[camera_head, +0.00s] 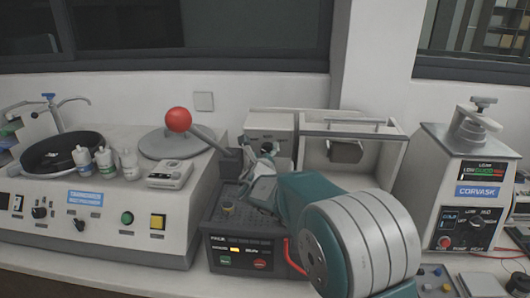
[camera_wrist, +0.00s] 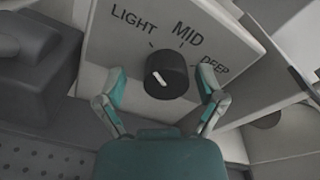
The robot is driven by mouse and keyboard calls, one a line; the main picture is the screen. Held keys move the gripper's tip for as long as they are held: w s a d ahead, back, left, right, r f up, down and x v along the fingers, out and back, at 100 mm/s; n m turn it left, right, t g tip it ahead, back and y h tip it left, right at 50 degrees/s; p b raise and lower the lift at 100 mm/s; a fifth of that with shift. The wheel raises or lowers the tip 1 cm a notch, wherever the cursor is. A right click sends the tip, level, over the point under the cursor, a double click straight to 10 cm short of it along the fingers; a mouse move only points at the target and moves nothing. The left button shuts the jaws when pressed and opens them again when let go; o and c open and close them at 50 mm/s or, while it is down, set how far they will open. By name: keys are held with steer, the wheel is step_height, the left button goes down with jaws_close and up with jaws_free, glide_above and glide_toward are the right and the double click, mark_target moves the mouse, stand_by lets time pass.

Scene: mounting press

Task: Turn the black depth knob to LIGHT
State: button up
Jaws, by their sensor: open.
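The black depth knob (camera_wrist: 167,74) sits on a light grey panel (camera_wrist: 105,55) marked LIGHT, MID and DEEP. Its white line slants to the upper left, roughly toward the LIGHT tick. My gripper (camera_wrist: 161,84) is open, with one teal-tipped finger on each side of the knob. Gaps show between both fingers and the knob in the wrist view. In the head view my gripper (camera_head: 262,168) is in front of the small grey box (camera_head: 270,122), partly covered by my arm. I cannot read the knob there.
A black perforated base (camera_head: 243,212) with a lit front panel is below my gripper. A red ball-topped lever (camera_head: 178,120) rises to the left. An open-fronted white housing (camera_head: 350,125) stands to the right, and the CORVASK machine (camera_head: 455,180) is further right.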

steer(key=shift+d, duration=0.15)
steer(key=shift+s, duration=0.35)
steer(key=s, duration=1.1)
steer(key=shift+s+a+f, duration=0.1)
steer(key=shift+a, duration=0.25)
